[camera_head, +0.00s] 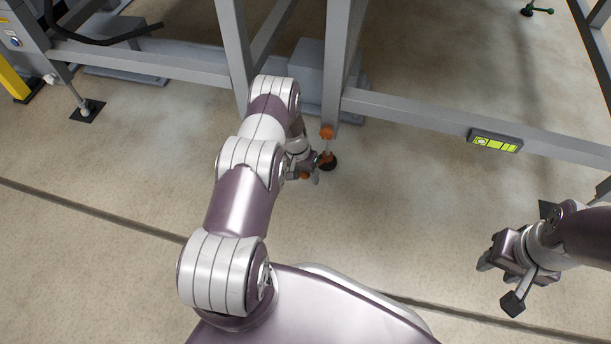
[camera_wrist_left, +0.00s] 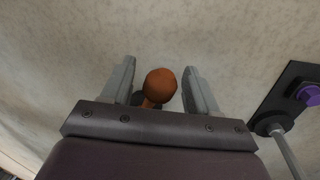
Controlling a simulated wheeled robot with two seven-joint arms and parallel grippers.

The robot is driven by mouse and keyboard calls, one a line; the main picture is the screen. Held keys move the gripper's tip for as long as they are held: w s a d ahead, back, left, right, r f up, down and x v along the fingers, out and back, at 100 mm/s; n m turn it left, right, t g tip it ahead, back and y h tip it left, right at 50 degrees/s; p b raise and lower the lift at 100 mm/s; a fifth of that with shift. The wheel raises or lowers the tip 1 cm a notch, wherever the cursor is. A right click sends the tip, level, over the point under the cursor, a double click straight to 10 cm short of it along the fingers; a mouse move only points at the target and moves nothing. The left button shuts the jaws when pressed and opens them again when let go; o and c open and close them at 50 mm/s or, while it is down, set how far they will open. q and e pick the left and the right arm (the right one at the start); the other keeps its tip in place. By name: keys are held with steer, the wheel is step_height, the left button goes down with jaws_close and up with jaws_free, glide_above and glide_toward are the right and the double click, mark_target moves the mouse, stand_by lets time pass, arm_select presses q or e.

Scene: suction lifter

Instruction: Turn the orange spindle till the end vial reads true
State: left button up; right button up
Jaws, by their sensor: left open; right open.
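The orange spindle (camera_head: 327,132) stands under a grey frame leg, with a pale rod and a dark foot (camera_head: 330,165) on the floor. My left gripper (camera_head: 316,170) is low beside the foot. In the left wrist view, a round orange part (camera_wrist_left: 160,82) shows between the open fingers of that gripper (camera_wrist_left: 161,88), with visible gaps; contact is not seen. The end vial (camera_head: 495,142), a yellow-green level in a dark housing, sits on the grey beam at right; its bubble is too small to read surely. My right gripper (camera_head: 490,262) is open and empty over the floor.
The grey frame beam (camera_head: 420,110) and its legs stand behind the spindle. Another foot (camera_head: 87,111) on a dark plate is at left. The left wrist view shows a dark plate with a purple nut (camera_wrist_left: 308,94) at right. Front floor is clear.

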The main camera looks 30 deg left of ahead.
arm_select(q)
jaws_close()
steer(key=shift+r, duration=0.1)
arm_select(e)
steer(key=shift+r, duration=0.1)
